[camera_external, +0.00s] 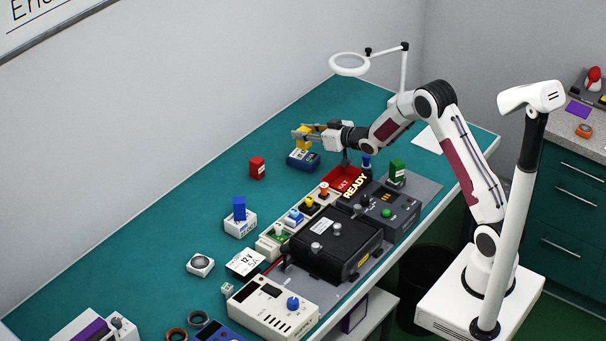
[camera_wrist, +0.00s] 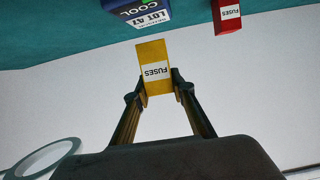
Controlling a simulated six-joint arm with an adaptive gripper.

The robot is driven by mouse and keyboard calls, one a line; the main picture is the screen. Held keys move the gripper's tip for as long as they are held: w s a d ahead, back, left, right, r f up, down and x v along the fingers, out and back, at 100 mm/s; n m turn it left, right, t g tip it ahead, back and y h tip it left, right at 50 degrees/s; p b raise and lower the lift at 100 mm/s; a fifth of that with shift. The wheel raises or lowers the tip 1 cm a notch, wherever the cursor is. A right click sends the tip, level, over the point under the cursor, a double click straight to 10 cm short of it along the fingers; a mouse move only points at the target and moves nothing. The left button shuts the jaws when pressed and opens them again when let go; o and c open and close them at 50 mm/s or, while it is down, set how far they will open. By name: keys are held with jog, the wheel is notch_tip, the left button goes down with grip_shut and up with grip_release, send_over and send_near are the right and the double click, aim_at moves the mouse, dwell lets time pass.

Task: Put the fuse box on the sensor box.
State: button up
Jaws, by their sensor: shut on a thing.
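A yellow box labelled FUSES (camera_wrist: 154,52) is held between the fingertips of my gripper (camera_wrist: 157,84). In the external view the yellow box (camera_external: 303,142) is at the end of my level gripper (camera_external: 300,134), right above a dark blue box with a white label (camera_external: 303,160). A red box (camera_external: 257,167), also labelled FUSES in the wrist view (camera_wrist: 227,22), stands on the bench to the left.
A blue block (camera_external: 239,208) stands on a white box (camera_external: 240,226) further left. A red READY tray (camera_external: 339,178), a black case (camera_external: 332,245) and a green block (camera_external: 397,169) are nearer. A ring lamp (camera_external: 349,65) stands behind. The bench beyond the red box is clear.

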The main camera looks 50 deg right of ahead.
jog(key=shift+f, duration=1.6)
jog(key=shift+f, duration=0.15)
jog(key=o, duration=1.1)
jog(key=shift+r, duration=0.2)
jog(key=shift+s+r, duration=0.2)
jog(key=shift+s, duration=0.5)
jog(key=s+r, duration=0.3)
jog(key=r, duration=0.5)
jog(key=shift+s, duration=0.2)
